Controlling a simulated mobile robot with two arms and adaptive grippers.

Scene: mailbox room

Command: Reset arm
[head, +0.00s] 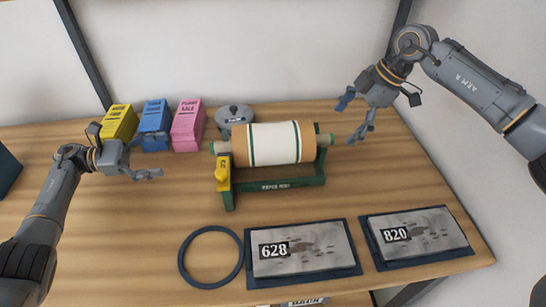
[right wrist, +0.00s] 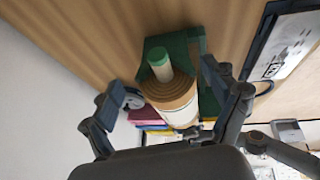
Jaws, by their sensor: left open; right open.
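My left gripper (head: 146,174) is open and empty above the left part of the wooden table, in front of the yellow and blue boxes. My right gripper (head: 356,119) is open and empty in the air at the right end of a paper roll on a green stand. In the right wrist view the fingers of my right gripper (right wrist: 160,90) are spread to either side of the roll's end, apart from it. The paper roll (head: 273,144) is white and tan with green end pieces. It also shows in the right wrist view (right wrist: 181,114).
A yellow box (head: 120,120), a blue box (head: 155,122) and a pink box (head: 188,124) stand at the back, beside a grey round container (head: 234,115). Plates 628 (head: 315,258) and 820 (head: 432,243) and a blue ring (head: 188,279) lie in front. The front left tabletop is clear.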

